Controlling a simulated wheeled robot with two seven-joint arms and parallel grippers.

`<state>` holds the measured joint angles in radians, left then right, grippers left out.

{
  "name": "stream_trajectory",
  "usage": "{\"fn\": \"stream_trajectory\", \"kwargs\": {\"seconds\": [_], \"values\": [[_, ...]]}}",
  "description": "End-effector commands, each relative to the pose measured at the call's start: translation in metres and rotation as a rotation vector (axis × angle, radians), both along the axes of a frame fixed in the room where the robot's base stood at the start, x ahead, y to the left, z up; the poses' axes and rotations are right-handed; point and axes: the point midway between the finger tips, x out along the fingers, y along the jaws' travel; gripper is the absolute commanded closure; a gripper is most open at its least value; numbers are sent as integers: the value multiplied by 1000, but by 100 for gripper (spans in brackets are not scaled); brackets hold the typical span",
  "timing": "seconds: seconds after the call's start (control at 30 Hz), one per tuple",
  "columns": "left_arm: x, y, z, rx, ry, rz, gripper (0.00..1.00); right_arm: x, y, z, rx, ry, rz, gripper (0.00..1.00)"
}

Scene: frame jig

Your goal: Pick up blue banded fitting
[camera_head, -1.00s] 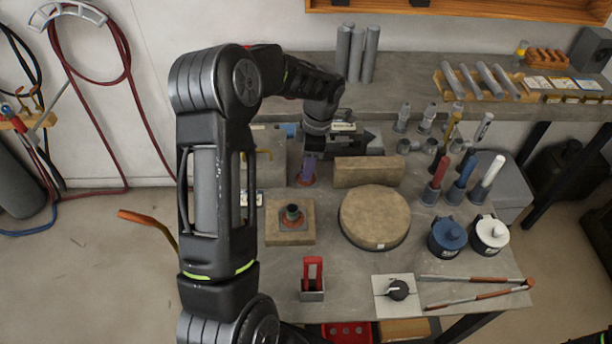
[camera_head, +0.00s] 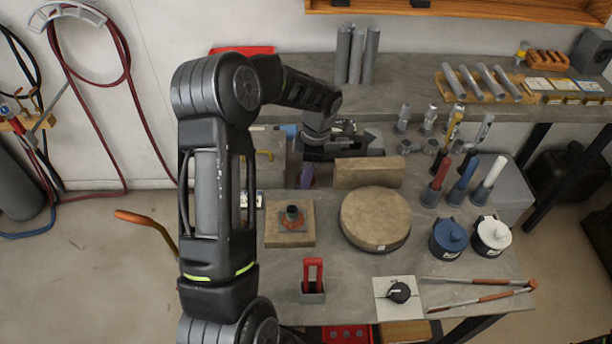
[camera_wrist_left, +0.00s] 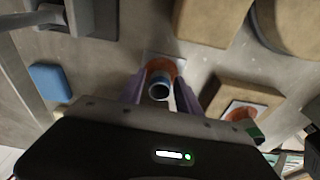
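The blue banded fitting (camera_wrist_left: 160,86), a short dark tube with a blue-grey rim and orange flange, stands on a pale square plate in the left wrist view. My left gripper (camera_wrist_left: 158,92) has its purple fingers apart, one on each side of the fitting; I see no clear contact. In the head view my left gripper (camera_head: 305,176) points down left of a tan block, and its fingers hide most of the fitting. A similar fitting with a green rim (camera_head: 292,214) stands on a tan square block. My right gripper is not in view.
A tan block (camera_head: 368,172) and a round tan disc (camera_head: 375,218) are close on the right. A grey vise-like fixture (camera_head: 345,140) stands behind. A red-handled item (camera_head: 313,272) is in front. Upright tools and two lidded pots (camera_head: 447,237) fill the right side.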

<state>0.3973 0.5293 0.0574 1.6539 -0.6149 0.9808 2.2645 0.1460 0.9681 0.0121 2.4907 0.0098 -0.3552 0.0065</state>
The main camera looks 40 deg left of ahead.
Motion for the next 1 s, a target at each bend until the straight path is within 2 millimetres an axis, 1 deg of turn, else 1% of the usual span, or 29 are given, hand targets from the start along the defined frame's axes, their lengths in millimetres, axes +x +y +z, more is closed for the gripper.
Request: {"fn": "stream_trajectory", "kwargs": {"seconds": [0.03,0.07,0.47,1.0], "values": [[0,0,0,0,0,0,64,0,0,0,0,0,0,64],[0,0,0,0,0,0,67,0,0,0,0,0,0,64],[0,0,0,0,0,0,100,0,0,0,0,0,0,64],[0,0,2,1,-1,0,100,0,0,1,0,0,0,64]]}}
